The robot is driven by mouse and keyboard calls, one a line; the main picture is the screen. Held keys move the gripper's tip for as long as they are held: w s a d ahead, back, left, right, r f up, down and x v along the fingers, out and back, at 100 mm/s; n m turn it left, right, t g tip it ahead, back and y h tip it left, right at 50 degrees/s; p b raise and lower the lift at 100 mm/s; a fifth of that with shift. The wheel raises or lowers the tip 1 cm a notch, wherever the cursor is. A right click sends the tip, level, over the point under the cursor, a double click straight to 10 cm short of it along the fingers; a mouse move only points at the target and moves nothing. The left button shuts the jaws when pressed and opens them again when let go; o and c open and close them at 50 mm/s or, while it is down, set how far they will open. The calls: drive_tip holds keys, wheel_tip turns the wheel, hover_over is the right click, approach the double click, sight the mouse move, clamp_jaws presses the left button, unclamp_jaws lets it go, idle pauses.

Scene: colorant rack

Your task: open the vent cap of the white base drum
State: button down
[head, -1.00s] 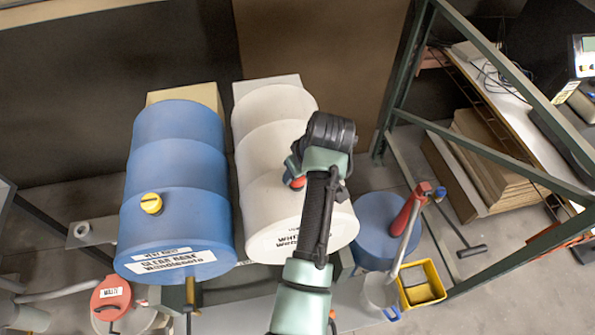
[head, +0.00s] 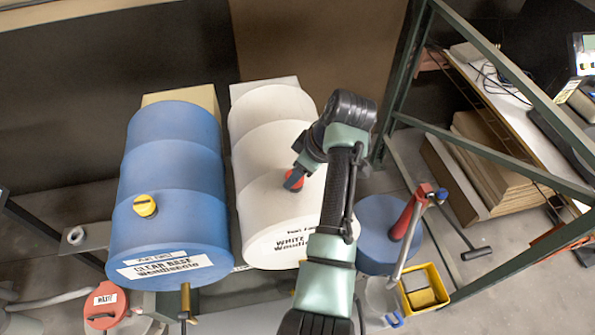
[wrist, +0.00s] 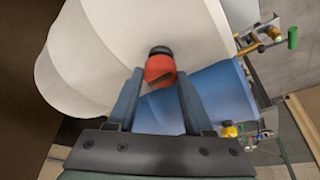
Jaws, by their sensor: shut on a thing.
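The white base drum (head: 273,118) lies on its side in the head view, its black lettering on the near end partly hidden by my arm. Its red vent cap (wrist: 161,67) is on the upper side, with a dark collar (wrist: 160,50) between cap and drum in the wrist view. The cap also shows in the head view (head: 291,173), partly covered by my fingers. My gripper (wrist: 160,77) is shut on the red cap, one finger on each side. It also shows in the head view (head: 293,180), reaching in from the right.
A blue drum (head: 172,170) with a yellow cap (head: 145,205) lies close on the left. On the right are a blue round container (head: 378,262), a red-handled tool (head: 405,215), a yellow tray (head: 440,272) and a green rack frame (head: 400,90). A red waste lid (head: 103,300) is at lower left.

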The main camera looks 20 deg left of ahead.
drive_tip(key=shift+c, duration=1.5)
unclamp_jaws()
drive_tip(key=w+v, duration=0.1)
drive_tip(key=v, duration=1.2)
drive_tip(key=shift+s+p, duration=0.4)
drive_tip(key=shift+s, duration=0.1)
drive_tip(key=shift+a, duration=0.1)
